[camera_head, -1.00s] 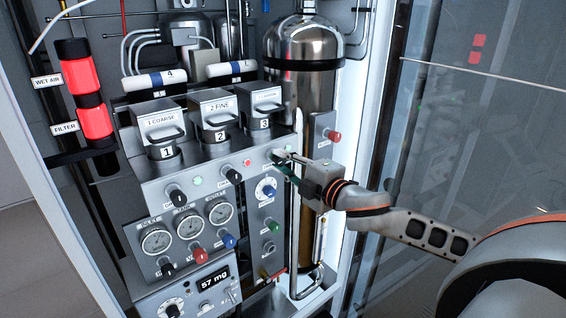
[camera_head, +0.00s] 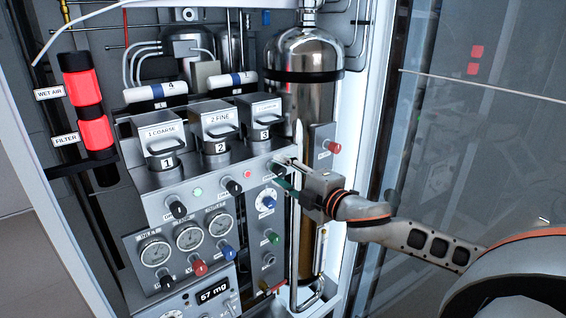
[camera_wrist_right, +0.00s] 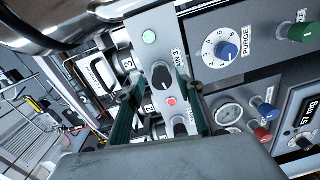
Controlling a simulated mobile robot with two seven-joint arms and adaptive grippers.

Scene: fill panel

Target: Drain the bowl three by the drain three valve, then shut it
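Bowl three (camera_head: 264,134), a dark cup numbered 3 under a metal housing, is rightmost of three on the panel's ledge. Its level is not visible. The drain three valve is a black knob (camera_wrist_right: 163,78) in the right wrist view, with a partly covered label and a lit green lamp (camera_wrist_right: 149,37) above it. My right gripper (camera_head: 281,172) is at this valve. Its green fingers (camera_wrist_right: 158,85) stand apart on either side of the knob, and I see gaps between them and it. My left gripper is not in view.
The drain two knob (camera_head: 233,187) with its red lamp (camera_head: 247,175) is close to the left of my right gripper. The purge dial (camera_head: 266,199) and green knob (camera_head: 272,237) are below. A steel cylinder (camera_head: 303,75) stands behind; glass is at right.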

